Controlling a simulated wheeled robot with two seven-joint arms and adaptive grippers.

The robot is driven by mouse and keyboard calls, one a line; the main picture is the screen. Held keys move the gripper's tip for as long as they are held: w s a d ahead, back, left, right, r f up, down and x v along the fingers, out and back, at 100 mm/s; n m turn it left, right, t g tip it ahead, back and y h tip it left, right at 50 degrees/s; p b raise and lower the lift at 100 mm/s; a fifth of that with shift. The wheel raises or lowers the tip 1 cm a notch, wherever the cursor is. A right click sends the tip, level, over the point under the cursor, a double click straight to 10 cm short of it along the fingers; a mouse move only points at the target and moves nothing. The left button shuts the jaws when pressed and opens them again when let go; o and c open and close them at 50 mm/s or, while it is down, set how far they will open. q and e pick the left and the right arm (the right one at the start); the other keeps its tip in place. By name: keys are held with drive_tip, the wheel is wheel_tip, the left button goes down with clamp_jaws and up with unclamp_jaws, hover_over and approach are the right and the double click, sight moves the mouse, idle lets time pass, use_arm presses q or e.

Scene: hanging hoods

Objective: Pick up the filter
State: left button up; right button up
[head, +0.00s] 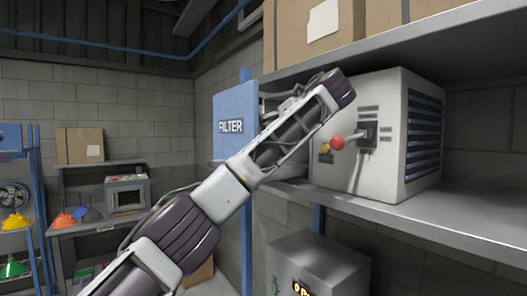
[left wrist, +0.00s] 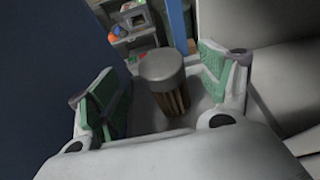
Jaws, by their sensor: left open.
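The filter (left wrist: 170,97), a cylinder with a smooth grey cap and a brownish ribbed body, shows in the left wrist view. My left gripper (left wrist: 158,76) is open, with one green-padded finger on each side of the filter. Gaps show between the pads and the filter, so it is not clamped. The lower part of the filter is hidden by the gripper body. In the head view my left arm reaches up from the lower left, and the filter and fingertips cannot be made out behind it. My right gripper is not in view.
A blue FILTER sign (head: 235,108) stands left of the arm. A pale machine box (head: 385,95) with a red-knobbed lever (head: 338,142) sits on the grey shelf (head: 465,215) at right. Cardboard boxes (head: 400,12) are above. A grey box (head: 320,262) stands below.

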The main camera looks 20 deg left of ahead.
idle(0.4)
use_arm(q)
drive_tip(key=shift+p+x, duration=0.95)
drive_tip(key=shift+x, duration=1.7)
drive_tip(key=c, duration=1.6)
